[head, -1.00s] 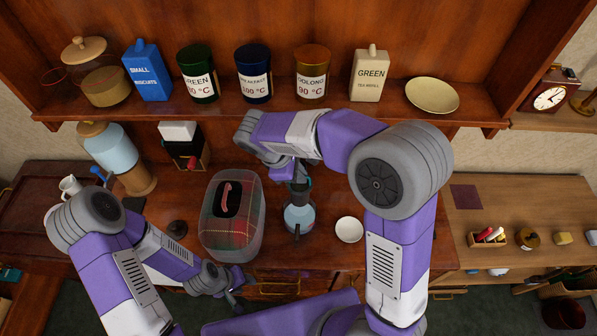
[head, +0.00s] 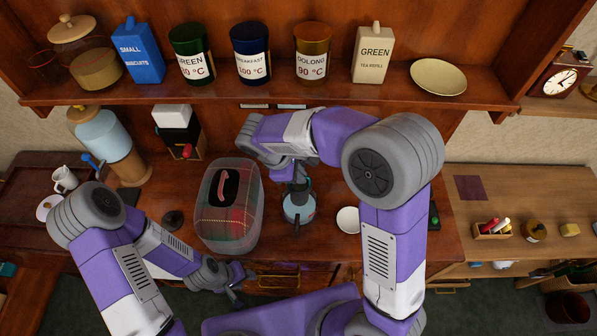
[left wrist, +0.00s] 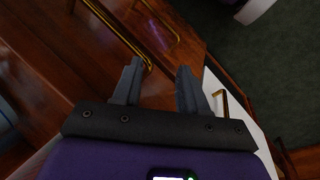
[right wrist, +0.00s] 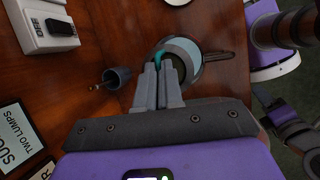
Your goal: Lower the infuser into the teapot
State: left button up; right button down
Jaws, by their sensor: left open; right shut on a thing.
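The teapot (head: 300,214) is a round blue-grey vessel on the wooden desk, with a dark handle or spout towards me. It also shows from above in the right wrist view (right wrist: 186,75). My right gripper (head: 297,184) is over its mouth, pointing down. It is shut on the infuser (right wrist: 157,58), of which only a teal bit shows between the fingertips. The infuser's lower part is hidden, and how deep it sits in the mouth cannot be told. My left gripper (left wrist: 160,75) is open and empty by the desk's front edge, left of the teapot.
A white dish (head: 348,219) is close on the right. A grey cup (right wrist: 117,78) stands beside the teapot. Jars and tins line the shelf (head: 205,98) behind.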

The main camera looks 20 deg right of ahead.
jog(key=shift+f, duration=0.45)
jog(key=c, duration=1.2)
grip_release()
jog(key=v, duration=0.7)
jog(key=shift+r+p, duration=0.3)
jog(key=shift+a, duration=0.1)
